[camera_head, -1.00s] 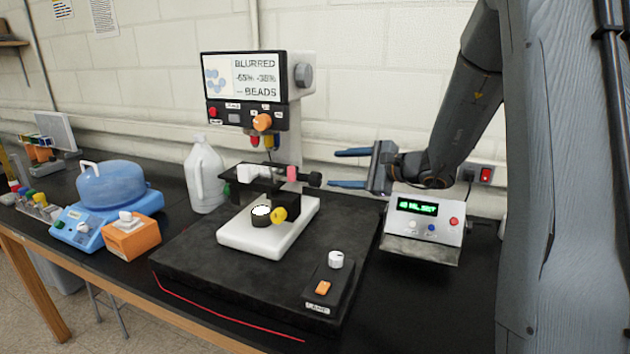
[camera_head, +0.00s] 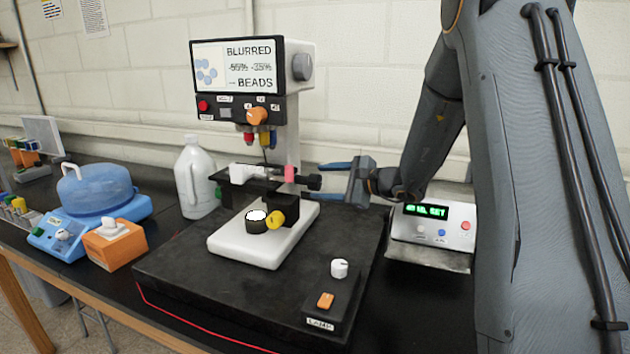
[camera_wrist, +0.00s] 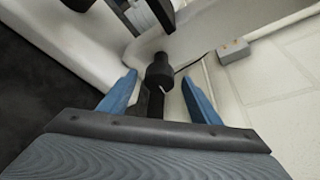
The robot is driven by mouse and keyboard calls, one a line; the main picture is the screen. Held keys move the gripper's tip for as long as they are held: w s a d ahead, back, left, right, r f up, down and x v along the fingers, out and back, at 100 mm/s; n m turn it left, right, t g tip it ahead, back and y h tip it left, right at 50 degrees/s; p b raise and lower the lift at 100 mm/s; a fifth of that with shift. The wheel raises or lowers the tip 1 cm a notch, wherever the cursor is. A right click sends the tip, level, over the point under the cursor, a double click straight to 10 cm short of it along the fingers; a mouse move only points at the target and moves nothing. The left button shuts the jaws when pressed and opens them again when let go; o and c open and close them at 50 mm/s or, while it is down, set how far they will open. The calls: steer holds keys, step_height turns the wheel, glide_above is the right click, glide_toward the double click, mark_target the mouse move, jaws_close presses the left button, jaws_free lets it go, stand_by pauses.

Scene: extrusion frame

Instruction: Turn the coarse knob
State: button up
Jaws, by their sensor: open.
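A microscope-like instrument stands on a white base (camera_head: 218,243). A black knob (camera_head: 314,182) sticks out to the right at its stage (camera_head: 262,186). No label shows which knob is the coarse one; a yellow knob (camera_head: 277,218) sits lower on the instrument. My gripper (camera_head: 325,181) is open, its blue fingers pointing left, one on each side of the black knob's end in the head view. In the wrist view, a black knob (camera_wrist: 159,72) shows between the open fingertips of my gripper (camera_wrist: 160,79), with visible gaps on both sides. I cannot tell its exact depth.
The screen (camera_head: 238,66) reads BLURRED and BEADS. A lamp box with a white dial (camera_head: 339,268) and orange switch (camera_head: 325,300) is at the slab's front right. A small control box (camera_head: 433,226) stands right, below my arm. A jug (camera_head: 197,178) stands left.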

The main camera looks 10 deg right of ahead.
mark_target(320, 181)
steer(key=shift+p+x, duration=0.4)
steer(key=shift+x, duration=1.15)
steer(key=shift+c, duration=0.3)
steer(key=c, duration=1)
steer(key=shift+o, duration=0.2)
steer(key=shift+m, duration=0.3)
steer(key=shift+m+g, duration=0.9)
steer(key=shift+m, duration=0.3)
steer(key=shift+m+g+y+p, duration=0.7)
steer(key=shift+m+p, duration=0.1)
steer(key=shift+m, duration=0.4)
